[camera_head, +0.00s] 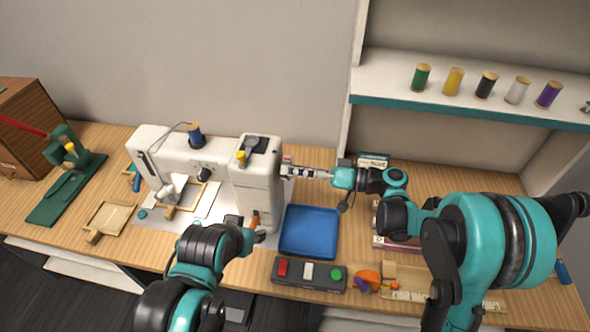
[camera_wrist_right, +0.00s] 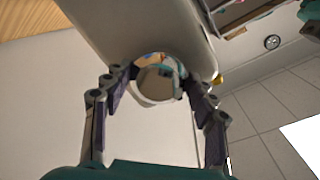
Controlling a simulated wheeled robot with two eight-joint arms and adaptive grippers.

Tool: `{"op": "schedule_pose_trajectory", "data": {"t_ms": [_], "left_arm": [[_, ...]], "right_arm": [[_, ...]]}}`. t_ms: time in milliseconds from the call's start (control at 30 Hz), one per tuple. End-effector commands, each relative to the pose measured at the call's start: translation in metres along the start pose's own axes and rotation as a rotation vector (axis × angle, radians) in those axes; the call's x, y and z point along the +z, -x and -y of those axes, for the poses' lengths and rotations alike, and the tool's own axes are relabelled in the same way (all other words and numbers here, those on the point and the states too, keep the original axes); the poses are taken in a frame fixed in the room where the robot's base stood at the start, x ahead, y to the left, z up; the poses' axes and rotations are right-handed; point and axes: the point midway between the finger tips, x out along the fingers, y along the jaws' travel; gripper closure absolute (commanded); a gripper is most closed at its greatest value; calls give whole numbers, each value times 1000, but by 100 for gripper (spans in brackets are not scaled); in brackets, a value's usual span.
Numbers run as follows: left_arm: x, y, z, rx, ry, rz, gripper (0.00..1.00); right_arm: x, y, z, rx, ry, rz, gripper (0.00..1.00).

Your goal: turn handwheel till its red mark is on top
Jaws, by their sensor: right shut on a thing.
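The white sewing machine (camera_head: 256,185) stands on the table left of centre. Its handwheel (camera_wrist_right: 158,82) is a shiny round disc on the machine's right end, mirror-like in the right wrist view. My right gripper (camera_head: 290,170) reaches in from the right and is shut on the handwheel; in the wrist view its two fingers (camera_wrist_right: 160,76) sit on opposite sides of the rim. In the head view the gripper mostly hides the wheel.
A blue tray (camera_head: 309,232) lies right of the machine. A box with red, white and green buttons (camera_head: 308,274) is at the front edge. A shelf (camera_head: 470,98) with several thread spools rises behind right. A green tool (camera_head: 68,180) stands far left.

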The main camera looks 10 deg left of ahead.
Motion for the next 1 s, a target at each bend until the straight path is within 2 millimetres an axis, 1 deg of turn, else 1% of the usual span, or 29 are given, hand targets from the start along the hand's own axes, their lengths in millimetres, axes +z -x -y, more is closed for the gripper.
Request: {"op": "schedule_pose_trajectory", "data": {"t_ms": [100, 133, 167, 200, 500, 633, 767, 1000], "left_arm": [[0, 0, 0, 0, 0, 0, 60], [0, 0, 0, 0, 0, 0, 60], [0, 0, 0, 0, 0, 0, 60], [0, 0, 0, 0, 0, 0, 60], [0, 0, 0, 0, 0, 0, 60], [0, 0, 0, 0, 0, 0, 60], [0, 0, 0, 0, 0, 0, 60], [0, 0, 0, 0, 0, 0, 60]], "right_arm": [[1, 0, 0, 1, 0, 4, 72], [1, 0, 0, 1, 0, 4, 40], [1, 0, 0, 1, 0, 4, 33], [1, 0, 0, 1, 0, 3, 22], [0, 0, 0, 0, -1, 1, 22], [0, 9, 0, 1, -1, 0, 22], [0, 31, -1, 3, -1, -1, 22], [0, 85, -1, 4, -1, -2, 22]]}}
